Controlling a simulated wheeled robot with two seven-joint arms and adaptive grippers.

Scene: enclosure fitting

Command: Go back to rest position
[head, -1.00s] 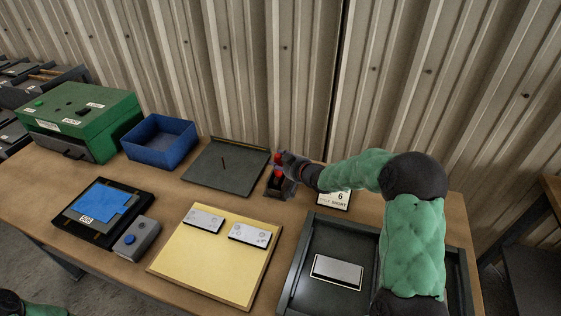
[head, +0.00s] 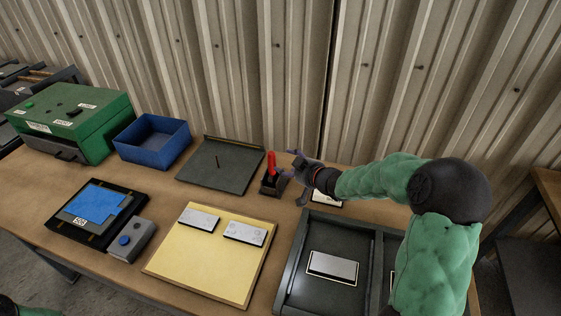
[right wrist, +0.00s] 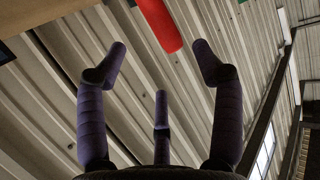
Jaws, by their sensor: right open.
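My right gripper (head: 291,174) is in the head view, at the back of the table, just right of a red-handled tool (head: 271,165). The tool stands upright in a small dark holder (head: 270,187). In the right wrist view my right gripper (right wrist: 160,62) has its fingers spread with nothing between them. The red handle (right wrist: 158,22) shows beyond the fingertips there, apart from them. My left gripper is not in view; only a bit of my green left arm shows at the lower left corner of the head view.
A dark tray (head: 296,262) holding a light plate (head: 333,267) lies below my right arm. A yellow board (head: 205,262) with two plates, a dark hinged panel (head: 235,180), a blue bin (head: 140,152) and a green box (head: 95,125) stand leftward. A corrugated wall (head: 250,70) is close behind.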

